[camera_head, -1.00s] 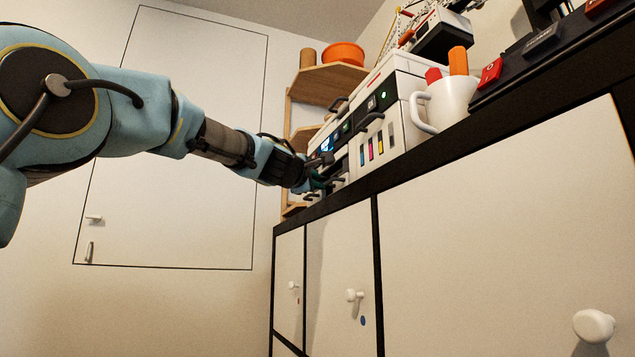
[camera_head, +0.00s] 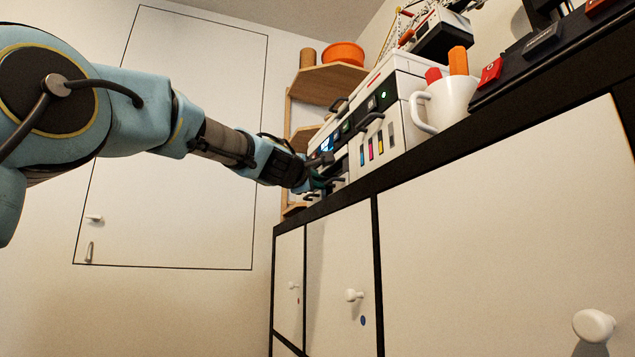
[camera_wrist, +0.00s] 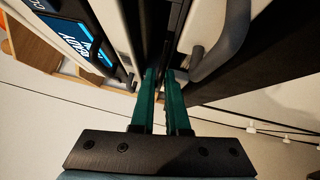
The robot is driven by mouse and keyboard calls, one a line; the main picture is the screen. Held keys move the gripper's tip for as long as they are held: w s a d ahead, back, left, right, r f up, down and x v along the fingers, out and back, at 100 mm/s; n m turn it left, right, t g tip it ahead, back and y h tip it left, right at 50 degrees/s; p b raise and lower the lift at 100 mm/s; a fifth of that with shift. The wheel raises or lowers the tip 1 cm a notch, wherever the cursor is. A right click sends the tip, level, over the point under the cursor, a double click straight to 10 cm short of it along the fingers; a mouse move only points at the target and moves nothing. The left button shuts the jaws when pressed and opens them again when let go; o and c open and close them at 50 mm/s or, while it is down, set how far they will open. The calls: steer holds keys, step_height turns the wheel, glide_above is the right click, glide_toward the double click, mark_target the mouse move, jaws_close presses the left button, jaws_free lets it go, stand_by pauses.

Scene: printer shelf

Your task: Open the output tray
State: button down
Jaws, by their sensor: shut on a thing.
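The printer (camera_head: 395,110) is a white and dark machine on the shelf, with a lit screen, colored ink windows and dark handles on its front. The lit screen (camera_wrist: 75,38) also shows in the wrist view at upper left. My gripper (camera_head: 322,180) is at the printer's lower front. In the wrist view, the green fingers of my gripper (camera_wrist: 164,78) point into a dark gap of the front and are shut on the output tray. The gripped part is mostly hidden between the fingers. A grey curved handle (camera_wrist: 228,45) is right of the fingers, apart from them.
A white mug (camera_head: 452,103) with orange and red items stands right of the printer. A wooden corner shelf (camera_head: 325,84) with an orange bowl (camera_head: 343,53) is behind. White cabinet doors with knobs (camera_head: 354,295) are below the dark shelf top. Space left of the printer front is open.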

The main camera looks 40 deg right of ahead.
steer(key=shift+a+r, duration=0.1)
steer(key=shift+r, duration=0.2)
steer(key=w+a+b, duration=0.4)
steer(key=a+b, duration=0.3)
steer(key=a, duration=0.3)
steer(key=shift+r, duration=0.1)
steer(key=c, duration=1.1)
jaws_free()
steer(key=shift+o, duration=0.5)
steer(key=shift+f, duration=0.2)
steer(key=shift+s, duration=0.1)
steer(key=b+v, duration=0.5)
steer(key=v, duration=0.5)
steer(key=shift+s+a, duration=0.15)
steer(key=shift+a, duration=0.15)
